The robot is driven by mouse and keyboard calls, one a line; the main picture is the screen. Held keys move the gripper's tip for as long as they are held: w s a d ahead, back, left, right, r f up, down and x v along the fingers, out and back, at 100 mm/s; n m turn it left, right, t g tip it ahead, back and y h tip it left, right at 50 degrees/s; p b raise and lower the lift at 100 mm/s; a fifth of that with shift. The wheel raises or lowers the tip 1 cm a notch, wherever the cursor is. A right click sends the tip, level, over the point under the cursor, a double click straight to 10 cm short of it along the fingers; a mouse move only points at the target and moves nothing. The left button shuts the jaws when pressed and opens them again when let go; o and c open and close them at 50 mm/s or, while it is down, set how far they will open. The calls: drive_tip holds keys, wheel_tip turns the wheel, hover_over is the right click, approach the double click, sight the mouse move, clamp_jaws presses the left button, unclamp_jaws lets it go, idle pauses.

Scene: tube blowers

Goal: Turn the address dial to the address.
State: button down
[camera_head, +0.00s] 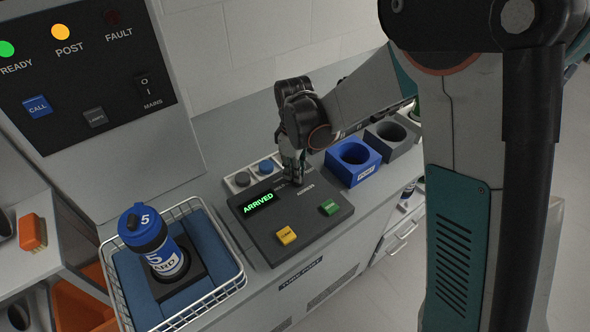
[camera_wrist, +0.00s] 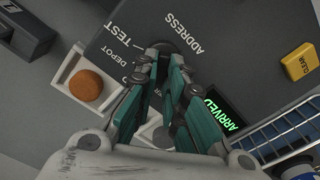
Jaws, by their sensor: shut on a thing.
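The address dial (camera_wrist: 178,47) is a dark knob on the grey console (camera_head: 330,218), partly hidden by my fingers in the wrist view. The words ADDRESS, TEST and DEPOT are printed around it. My gripper (camera_head: 293,170) reaches down onto the console's back part, and its teal fingers (camera_wrist: 167,65) are closed around the dial. In the head view the dial is hidden behind the gripper. A green-lit display (camera_head: 258,203) on the console reads ARRIVED. The address the dial points to cannot be told.
The console also has a yellow CLEAR button (camera_head: 286,236) and a green button (camera_head: 329,207). A blue-capped carrier (camera_head: 143,228) marked 5 stands in a wire basket (camera_head: 232,285) at left. Blue (camera_head: 367,173) and grey (camera_head: 403,151) holders stand at right. A wall panel shows READY and POST lamps lit.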

drive_tip(key=n, duration=0.3)
drive_tip(key=shift+s+n, duration=0.15)
drive_tip(key=shift+n, duration=0.25)
drive_tip(key=shift+s+n, duration=0.15)
drive_tip(key=shift+n, duration=1.75)
drive_tip(key=c, duration=1.9)
unclamp_jaws()
drive_tip(key=shift+c, duration=0.2)
drive_tip(key=shift+r, duration=0.15)
wheel_tip(320, 180, up, 12)
